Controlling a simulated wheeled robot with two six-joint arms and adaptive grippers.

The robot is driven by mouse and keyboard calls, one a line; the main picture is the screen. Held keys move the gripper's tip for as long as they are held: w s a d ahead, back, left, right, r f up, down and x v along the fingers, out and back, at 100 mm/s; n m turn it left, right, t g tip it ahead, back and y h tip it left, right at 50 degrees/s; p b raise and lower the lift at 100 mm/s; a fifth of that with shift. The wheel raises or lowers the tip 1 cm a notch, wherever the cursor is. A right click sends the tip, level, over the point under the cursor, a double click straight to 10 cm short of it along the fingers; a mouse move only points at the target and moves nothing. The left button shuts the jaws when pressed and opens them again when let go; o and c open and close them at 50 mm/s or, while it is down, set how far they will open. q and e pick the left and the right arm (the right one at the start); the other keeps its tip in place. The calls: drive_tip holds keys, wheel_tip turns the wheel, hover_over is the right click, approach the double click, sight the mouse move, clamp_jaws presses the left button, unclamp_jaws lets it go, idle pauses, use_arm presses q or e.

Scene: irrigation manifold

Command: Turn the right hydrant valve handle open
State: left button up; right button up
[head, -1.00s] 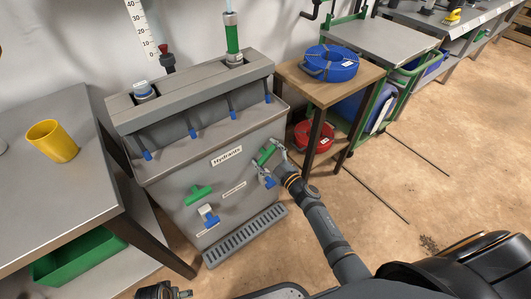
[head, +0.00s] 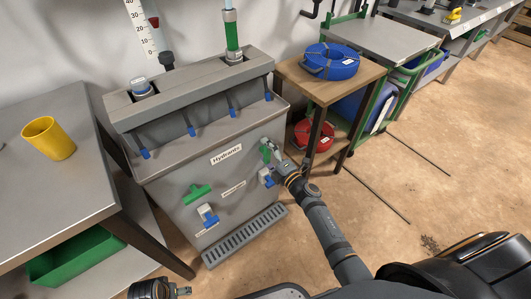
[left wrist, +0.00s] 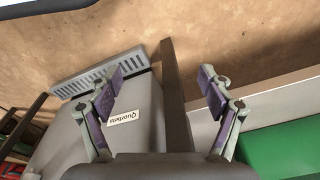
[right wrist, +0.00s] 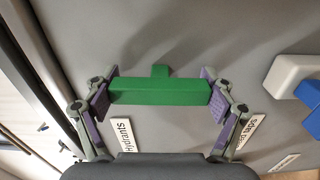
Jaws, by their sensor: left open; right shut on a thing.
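The right green valve handle (head: 265,152) is on the grey cabinet front, beside the "Hydrants" label (head: 226,155). My right gripper (head: 272,149) is shut on it. In the right wrist view, the green bar (right wrist: 160,91) lies crosswise between both finger pads, with a short green stub above it. In the head view the handle stands close to upright and the fingers partly hide it. My left gripper (left wrist: 165,85) is open and empty in the left wrist view, away from the handles; it also shows at the bottom of the head view (head: 178,291).
Another green handle (head: 197,194) and a blue one (head: 210,216) are lower left on the cabinet. A blue handle (head: 266,178) is just below the held one. A wooden table (head: 305,80) stands close on the right, a grey bench (head: 60,195) on the left.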

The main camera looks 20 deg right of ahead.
drive_tip(key=shift+n, duration=0.7)
use_arm(q)
drive_tip(key=shift+w+d+r, duration=0.15)
drive_tip(key=shift+w+r, duration=0.15)
drive_tip(key=shift+r, duration=0.4)
use_arm(e)
drive_tip(key=shift+f, duration=0.1)
drive_tip(key=o, duration=1)
use_arm(q)
drive_tip(key=shift+s+f, duration=0.1)
